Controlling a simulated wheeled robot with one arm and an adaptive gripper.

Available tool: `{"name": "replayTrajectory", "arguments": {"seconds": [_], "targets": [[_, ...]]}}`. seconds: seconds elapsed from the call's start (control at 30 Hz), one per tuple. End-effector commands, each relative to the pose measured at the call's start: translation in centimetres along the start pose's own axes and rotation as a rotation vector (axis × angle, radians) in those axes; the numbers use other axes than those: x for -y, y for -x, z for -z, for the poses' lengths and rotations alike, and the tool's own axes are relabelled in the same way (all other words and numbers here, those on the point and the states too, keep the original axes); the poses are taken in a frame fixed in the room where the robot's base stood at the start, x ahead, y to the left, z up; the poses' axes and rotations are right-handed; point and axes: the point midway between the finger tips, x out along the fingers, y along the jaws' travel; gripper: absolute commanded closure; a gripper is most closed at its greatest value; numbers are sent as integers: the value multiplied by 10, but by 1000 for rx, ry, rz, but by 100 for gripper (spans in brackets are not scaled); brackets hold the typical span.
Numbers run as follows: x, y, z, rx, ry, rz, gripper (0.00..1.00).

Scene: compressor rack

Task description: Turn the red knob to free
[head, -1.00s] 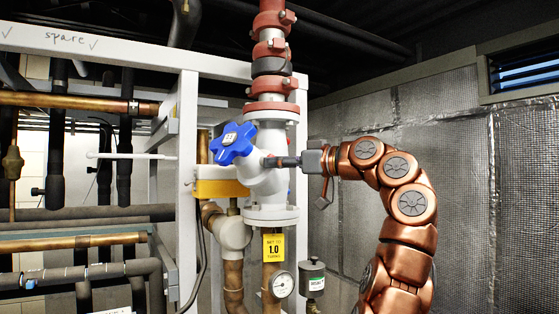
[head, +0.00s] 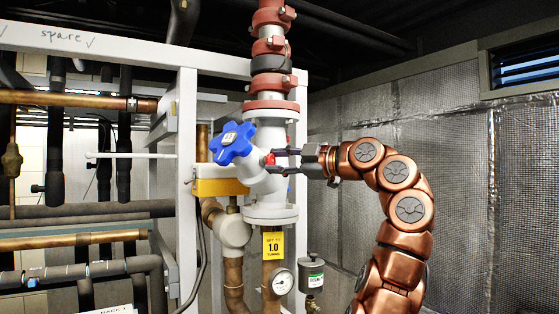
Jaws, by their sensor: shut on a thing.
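The red knob (head: 270,159) is a small red part on the right side of the white valve body (head: 266,182), just right of the blue handwheel. My gripper (head: 281,161) comes in from the right at the end of the copper-coloured arm. Its two dark fingers sit one above the other, with a gap between them near the wrist, and their tips reach the knob. It is shut on the red knob. The fingertips hide part of the knob, and any marking of its position is too small to read.
The blue handwheel (head: 232,143) is close left of the fingertips. A yellow tag (head: 273,245) reading 1.0, a gauge (head: 281,281) and a grey canister (head: 311,275) are below. A white frame post (head: 187,190) stands left. Free room lies right, before the foil-covered wall.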

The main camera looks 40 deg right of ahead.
Motion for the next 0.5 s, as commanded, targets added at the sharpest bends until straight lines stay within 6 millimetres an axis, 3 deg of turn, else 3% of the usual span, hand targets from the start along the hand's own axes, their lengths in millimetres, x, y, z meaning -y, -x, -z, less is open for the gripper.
{"name": "replayTrajectory", "arguments": {"seconds": [0.5], "targets": [[-1,0,1,0,316,1,100]]}}
